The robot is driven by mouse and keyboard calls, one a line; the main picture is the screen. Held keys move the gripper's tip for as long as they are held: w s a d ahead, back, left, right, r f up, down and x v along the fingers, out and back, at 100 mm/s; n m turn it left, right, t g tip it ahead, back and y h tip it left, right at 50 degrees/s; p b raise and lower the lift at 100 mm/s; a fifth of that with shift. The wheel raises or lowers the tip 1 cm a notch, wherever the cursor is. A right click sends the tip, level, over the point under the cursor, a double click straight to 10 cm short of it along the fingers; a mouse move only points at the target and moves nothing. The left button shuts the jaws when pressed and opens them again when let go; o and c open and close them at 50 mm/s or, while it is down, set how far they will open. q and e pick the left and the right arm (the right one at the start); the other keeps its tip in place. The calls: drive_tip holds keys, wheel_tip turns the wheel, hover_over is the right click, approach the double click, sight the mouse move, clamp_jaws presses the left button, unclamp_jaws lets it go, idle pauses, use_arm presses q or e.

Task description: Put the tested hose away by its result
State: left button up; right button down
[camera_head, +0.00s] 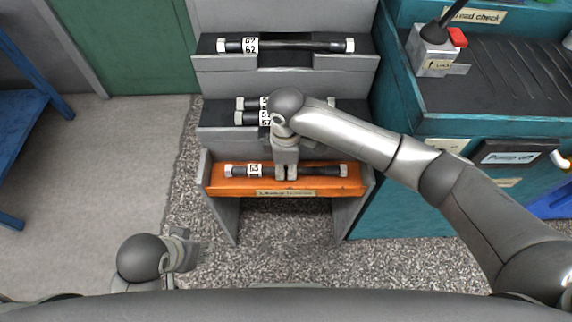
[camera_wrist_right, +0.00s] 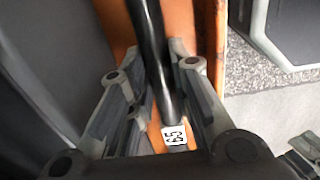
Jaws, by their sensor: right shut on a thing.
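The black hose (camera_head: 310,170) with white ends and a tag that reads 65 lies along the orange tray (camera_head: 220,187) at the bottom of the grey rack. My right gripper (camera_head: 286,177) points down into this tray and is shut on the middle of the hose. In the right wrist view the hose (camera_wrist_right: 149,45) runs between the fingers of the right gripper (camera_wrist_right: 158,88), over the orange surface. The tray's front label is too small to read surely. My left gripper (camera_head: 195,250) is low at the left, away from the rack; its finger opening is unclear.
Hose 62 (camera_head: 300,46) lies on the rack's top shelf (camera_head: 215,65). More hoses (camera_head: 245,118) lie on the middle shelf (camera_head: 215,135), partly behind my right arm. A teal bench (camera_head: 400,190) stands at the right. The floor at left is clear; a blue frame (camera_head: 30,110) stands at the edge.

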use_arm(q)
drive_tip(key=shift+r, duration=0.25)
use_arm(e)
drive_tip(key=shift+f, duration=0.4)
drive_tip(key=c, duration=1.3)
unclamp_jaws()
drive_tip(key=shift+o, duration=0.3)
drive_tip(key=shift+f, duration=0.1)
use_arm(q)
drive_tip(key=shift+f, duration=0.1)
use_arm(e)
wheel_tip(320, 180, up, 12)
